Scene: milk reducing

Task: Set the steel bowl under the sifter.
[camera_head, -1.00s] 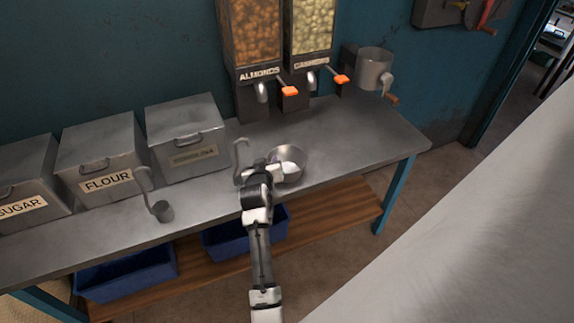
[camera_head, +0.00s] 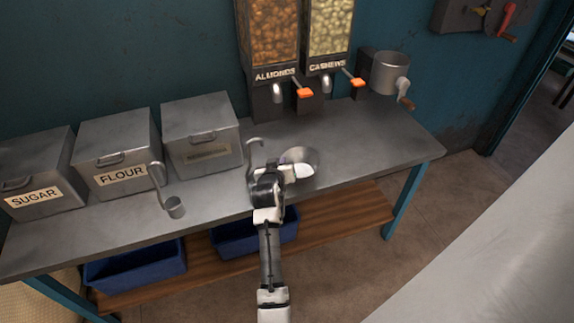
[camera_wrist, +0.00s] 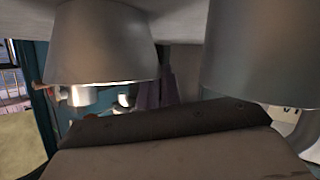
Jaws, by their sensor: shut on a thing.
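The steel bowl (camera_head: 302,156) is at the front of the steel table, below the nut dispensers. My gripper (camera_head: 292,173) is at the bowl's near left side, shut on it, and the arm hides part of the bowl. The sifter (camera_head: 388,72) is a grey metal drum with a side crank, mounted at the back right above the table. It is right of and behind the bowl. In the wrist view, large grey metal surfaces fill the top, and I cannot tell which object each belongs to.
A hooked ladle (camera_head: 252,172) stands just left of my gripper, and another scoop (camera_head: 174,206) is farther left. Lidded bins, including the flour bin (camera_head: 118,153), line the back left. Almond and cashew dispensers (camera_head: 296,50) stand behind. The tabletop right of the bowl (camera_head: 375,140) is clear.

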